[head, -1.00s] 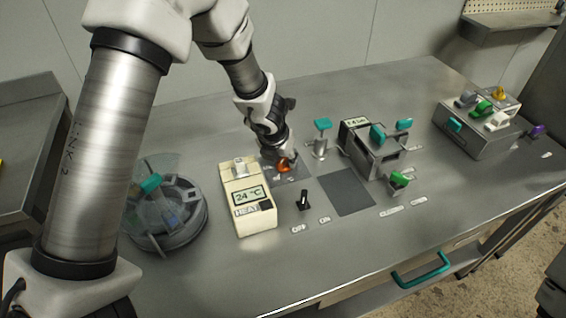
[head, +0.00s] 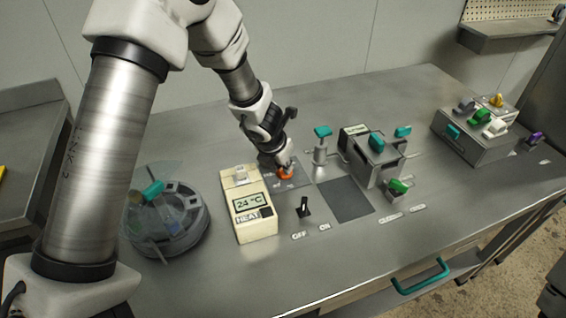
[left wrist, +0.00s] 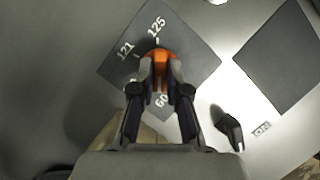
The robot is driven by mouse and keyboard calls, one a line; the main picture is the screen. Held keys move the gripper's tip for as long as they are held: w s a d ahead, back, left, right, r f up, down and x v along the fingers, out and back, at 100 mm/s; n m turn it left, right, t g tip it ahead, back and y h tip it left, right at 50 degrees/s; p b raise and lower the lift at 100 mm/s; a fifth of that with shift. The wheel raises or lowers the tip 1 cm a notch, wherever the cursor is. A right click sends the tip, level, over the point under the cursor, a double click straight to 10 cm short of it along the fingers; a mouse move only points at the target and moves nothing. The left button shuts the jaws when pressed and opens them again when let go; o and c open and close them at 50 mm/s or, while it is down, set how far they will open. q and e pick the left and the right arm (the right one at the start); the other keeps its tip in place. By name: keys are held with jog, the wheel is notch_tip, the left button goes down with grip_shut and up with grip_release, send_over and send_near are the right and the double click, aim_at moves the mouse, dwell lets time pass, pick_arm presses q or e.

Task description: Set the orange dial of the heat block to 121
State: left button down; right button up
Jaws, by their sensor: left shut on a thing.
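The orange dial (head: 286,173) sits on a dark square plate on the steel bench, just right of the heat block (head: 248,208). The cream heat block shows 24 °C and a HEAT label. My left gripper (head: 284,168) reaches down over the dial. In the left wrist view, the gripper (left wrist: 160,72) is shut on the orange dial (left wrist: 157,55), one finger on each side. The plate (left wrist: 195,50) there shows the marks 121 and 125 above and left of the dial, and a partly hidden 60 below it. Which mark the dial points at is unclear. My right gripper is not in view.
A black switch (head: 304,207) with OFF and ON labels stands in front of the dial. A round clear-lidded device (head: 170,240) is at left. A teal-handled valve (head: 321,150) and metal box (head: 378,165) stand right. The front bench top is clear.

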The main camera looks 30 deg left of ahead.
pick_arm(q)
jog(key=shift+a+r+m+h+p, duration=0.15)
jog(key=shift+m+h+p, duration=0.15)
jog(key=shift+m+p, duration=0.35)
jog(key=m+g+h+p, duration=0.1)
jog(key=m+p, duration=0.4)
jog(key=p, duration=0.1)
jog(key=m+g+h+p, duration=0.1)
jog(key=m+h+p, duration=0.1)
jog(key=m+p, duration=0.2)
jog(key=shift+w+a+m+p, duration=0.15)
jog(key=shift+m+p, duration=0.2)
jog(key=shift+p, duration=0.9)
jog(key=shift+m+g+p, duration=0.5)
jog(key=shift+m, duration=0.4)
jog(key=shift+w+f+m+g+h, duration=0.1)
jog(key=shift+f+m+g+h, duration=0.15)
jog(key=shift+m, duration=0.65)
jog(key=shift+f+m+g, duration=0.1)
jog(key=shift+m+g, duration=0.25)
jog(key=shift+m, duration=0.55)
jog(key=shift+w+m+g+b, duration=0.1)
jog(key=shift+m+g+b, duration=0.4)
jog(key=shift+m, duration=0.5)
jog(key=shift+m+g+b, duration=0.7)
jog(key=shift+m+b, duration=0.5)
jog(key=shift+m, duration=0.9)
